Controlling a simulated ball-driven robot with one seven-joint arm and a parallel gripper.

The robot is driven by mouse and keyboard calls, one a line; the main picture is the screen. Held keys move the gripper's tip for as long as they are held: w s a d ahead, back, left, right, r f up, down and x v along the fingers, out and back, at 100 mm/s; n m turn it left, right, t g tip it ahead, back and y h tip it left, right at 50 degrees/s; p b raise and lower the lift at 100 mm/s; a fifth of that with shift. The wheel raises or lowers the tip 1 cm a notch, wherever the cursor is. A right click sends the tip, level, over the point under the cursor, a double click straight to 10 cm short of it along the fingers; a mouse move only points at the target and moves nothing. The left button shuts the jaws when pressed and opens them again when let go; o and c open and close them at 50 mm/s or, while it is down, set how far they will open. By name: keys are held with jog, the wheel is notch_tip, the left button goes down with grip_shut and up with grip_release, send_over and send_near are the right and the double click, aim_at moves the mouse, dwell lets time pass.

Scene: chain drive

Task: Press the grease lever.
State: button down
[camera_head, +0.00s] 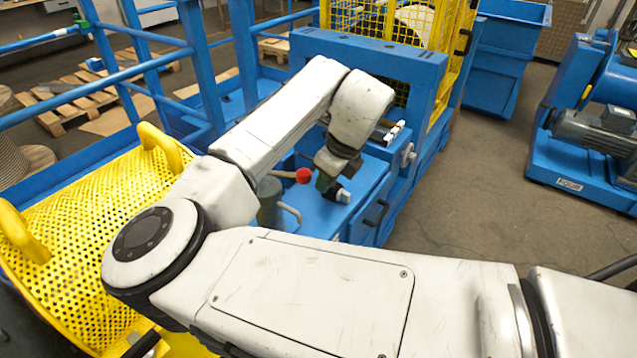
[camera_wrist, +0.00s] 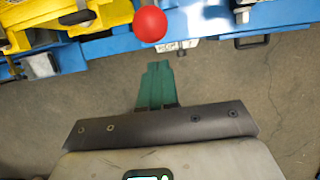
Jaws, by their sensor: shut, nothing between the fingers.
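The grease lever shows as a red ball knob (camera_head: 303,175) on a thin rod, above a grey-green cylindrical body (camera_head: 270,203) on the blue machine frame. My arm hides part of that body. My gripper (camera_head: 323,182) points down just right of the knob in the head view. In the wrist view the red knob (camera_wrist: 150,24) lies just ahead of my green gripper fingers (camera_wrist: 158,68), with a small gap in the picture. The fingers are together and empty. I cannot tell their height relative to the knob.
A yellow perforated guard (camera_head: 110,220) with handles stands at the left. A blue upright frame (camera_head: 375,58) and a yellow mesh cage (camera_head: 400,22) rise behind the gripper. Blue rails (camera_head: 200,70) run at the back left. Open floor (camera_head: 480,190) lies to the right.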

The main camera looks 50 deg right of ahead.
jog(key=v, duration=0.9)
jog(key=shift+s+r, duration=0.3)
jog(key=shift+r, duration=0.05)
jog(key=shift+d, duration=0.1)
dwell(1.8)
